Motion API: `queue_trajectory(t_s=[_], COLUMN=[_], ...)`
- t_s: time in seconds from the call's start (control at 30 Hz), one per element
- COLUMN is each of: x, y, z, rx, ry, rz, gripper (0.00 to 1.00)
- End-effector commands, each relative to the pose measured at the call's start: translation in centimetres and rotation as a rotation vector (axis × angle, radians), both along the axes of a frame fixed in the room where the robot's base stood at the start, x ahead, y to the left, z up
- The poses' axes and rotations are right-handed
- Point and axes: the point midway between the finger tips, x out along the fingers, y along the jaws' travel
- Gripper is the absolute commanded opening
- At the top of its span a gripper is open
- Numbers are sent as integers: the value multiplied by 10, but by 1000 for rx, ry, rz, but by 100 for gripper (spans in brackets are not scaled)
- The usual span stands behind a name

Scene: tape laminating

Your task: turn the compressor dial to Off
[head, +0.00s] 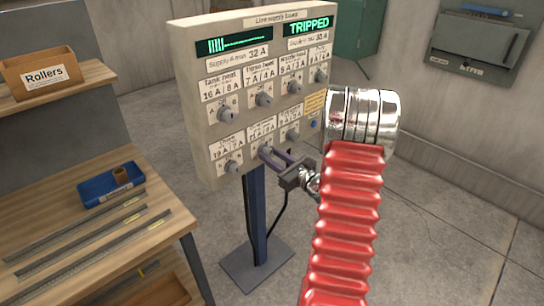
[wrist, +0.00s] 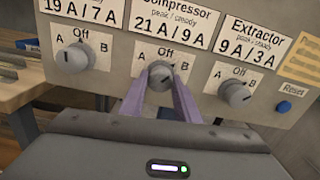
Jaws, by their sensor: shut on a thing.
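The compressor dial (wrist: 161,75) is a grey knob in the middle of the lower row, marked A, Off and B, in the wrist view. My gripper (wrist: 161,84) has its two purple fingers shut on this dial, one on each side. In the head view my gripper (head: 270,154) reaches the lower middle dial from the right. The dial's pointer is small and partly between the fingers, so I cannot tell its setting for sure. The line supply board (head: 184,90) shows green TRIPPED text at its upper right.
The extractor dial (wrist: 235,92) is right of the compressor dial, with a blue Reset button (wrist: 283,107) beyond it. Another dial (wrist: 72,60) is to the left. A wooden bench (head: 60,222) with a blue tray (head: 95,190) stands left of the board.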

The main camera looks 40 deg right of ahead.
Motion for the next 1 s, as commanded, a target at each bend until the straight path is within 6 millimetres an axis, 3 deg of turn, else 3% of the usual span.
queue_trajectory(t_s=[0.7, 1.0], x=[0, 0], y=[-1, -1], z=[0, 0], rx=[-541, -676], ry=[-14, -17], rz=[0, 2], gripper=[7, 7])
